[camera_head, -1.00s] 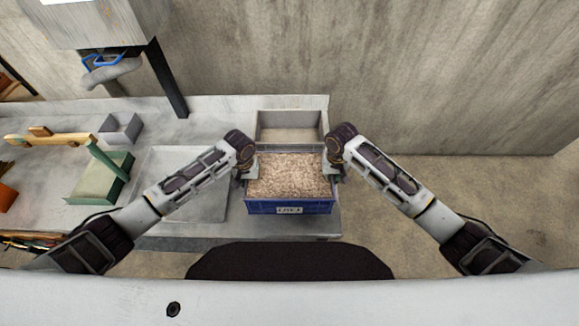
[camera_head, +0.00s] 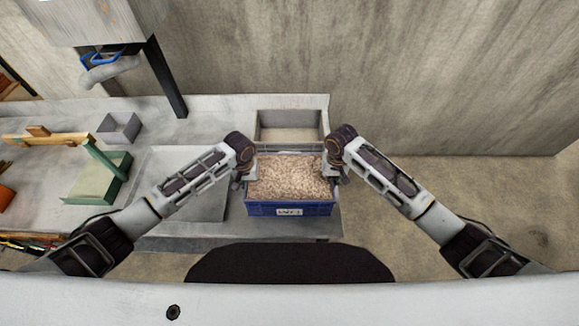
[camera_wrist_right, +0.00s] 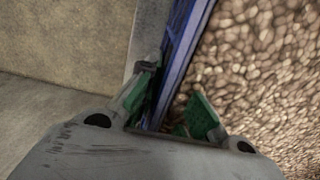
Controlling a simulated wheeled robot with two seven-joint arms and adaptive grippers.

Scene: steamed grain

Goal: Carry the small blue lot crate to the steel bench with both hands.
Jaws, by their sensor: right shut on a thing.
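The small blue lot crate (camera_head: 267,209) is filled with pale brown grain (camera_head: 289,177) and has a white label on its near side. It is over the right end of the grey steel bench (camera_head: 230,229); I cannot tell whether it rests on it. My right gripper (camera_head: 333,174) is at the crate's right wall. In the right wrist view my right gripper (camera_wrist_right: 172,108) is shut on the blue wall (camera_wrist_right: 181,55), one green pad outside and one in the grain. My left gripper (camera_head: 246,174) is at the left wall; its fingers are too small to read.
A grey empty tray (camera_head: 289,146) stands directly behind the crate. A flat grey plate (camera_head: 185,205) lies to the left. A green stand with a wooden beam (camera_head: 45,139) and a small grey box (camera_head: 119,128) are further left. Floor shows to the right.

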